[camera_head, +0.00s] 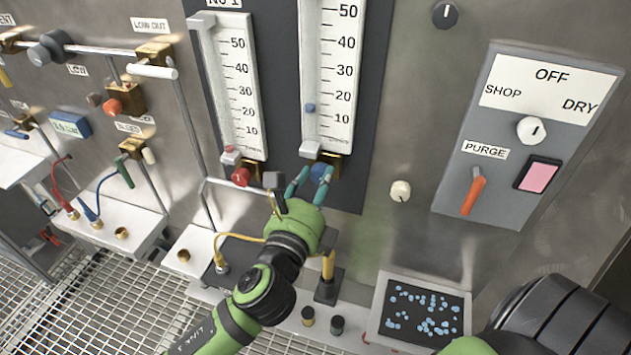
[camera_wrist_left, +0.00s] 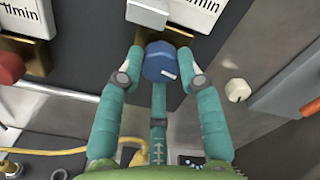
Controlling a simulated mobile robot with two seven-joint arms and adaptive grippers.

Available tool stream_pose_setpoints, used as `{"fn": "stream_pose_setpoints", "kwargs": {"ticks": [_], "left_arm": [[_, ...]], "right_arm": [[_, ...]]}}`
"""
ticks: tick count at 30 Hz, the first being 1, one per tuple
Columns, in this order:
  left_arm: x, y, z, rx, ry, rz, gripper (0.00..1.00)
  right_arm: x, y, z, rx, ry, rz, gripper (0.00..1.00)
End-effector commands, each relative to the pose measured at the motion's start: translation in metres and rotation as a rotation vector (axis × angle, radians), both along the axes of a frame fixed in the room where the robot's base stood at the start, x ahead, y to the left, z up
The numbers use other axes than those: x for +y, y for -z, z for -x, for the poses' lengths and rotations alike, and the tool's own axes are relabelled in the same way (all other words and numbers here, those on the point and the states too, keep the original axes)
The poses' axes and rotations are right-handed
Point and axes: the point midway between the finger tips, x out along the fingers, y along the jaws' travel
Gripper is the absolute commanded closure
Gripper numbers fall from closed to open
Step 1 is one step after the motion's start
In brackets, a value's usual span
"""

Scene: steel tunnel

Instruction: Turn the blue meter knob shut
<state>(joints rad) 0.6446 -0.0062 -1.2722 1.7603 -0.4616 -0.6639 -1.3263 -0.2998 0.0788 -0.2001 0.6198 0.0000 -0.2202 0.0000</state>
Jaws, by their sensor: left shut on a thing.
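The blue meter knob (camera_head: 320,172) sits at the foot of the right-hand flow meter (camera_head: 330,80) on the dark panel. In the left wrist view the blue knob (camera_wrist_left: 160,62) has a white mark at its lower right. My left gripper (camera_head: 308,178) has its teal fingers around the knob. In the left wrist view my left gripper (camera_wrist_left: 160,75) has a finger on each side of the knob and is shut on it. The meter's blue float (camera_head: 310,107) stands a little below the 20 mark. My right gripper is not in view.
The red knob (camera_head: 241,176) of the left-hand meter is close to the left of my fingers. A cream knob (camera_head: 400,191) and the purge panel (camera_head: 520,140) are to the right. A tray of blue beads (camera_head: 424,312) stands below right.

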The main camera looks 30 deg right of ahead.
Motion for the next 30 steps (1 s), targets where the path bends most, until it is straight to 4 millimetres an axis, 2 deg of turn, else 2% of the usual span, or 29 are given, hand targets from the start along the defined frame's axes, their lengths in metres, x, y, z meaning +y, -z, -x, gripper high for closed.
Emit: {"fn": "stream_pose_setpoints", "kwargs": {"ticks": [1,9,26,27,28,30], "left_arm": [[-0.0009,0.0058,0.0023,0.035,0.004,0.014,0.96],[-0.0013,0.0057,0.0026,0.125,0.004,0.091,0.96],[-0.0010,0.0064,0.0024,0.152,0.003,0.113,0.96],[-0.0010,0.0063,0.0023,0.152,0.003,0.113,0.59],[-0.0010,0.0063,0.0023,0.152,0.003,0.112,0.54],[-0.0009,0.0056,0.0021,0.151,0.003,0.113,0.54]], "right_arm": [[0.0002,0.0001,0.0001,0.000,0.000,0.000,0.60],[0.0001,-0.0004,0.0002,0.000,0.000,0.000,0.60],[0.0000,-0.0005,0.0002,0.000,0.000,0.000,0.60],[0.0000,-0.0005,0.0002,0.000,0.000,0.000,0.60],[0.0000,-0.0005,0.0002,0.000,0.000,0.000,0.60],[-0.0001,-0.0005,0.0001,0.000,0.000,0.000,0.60]]}}
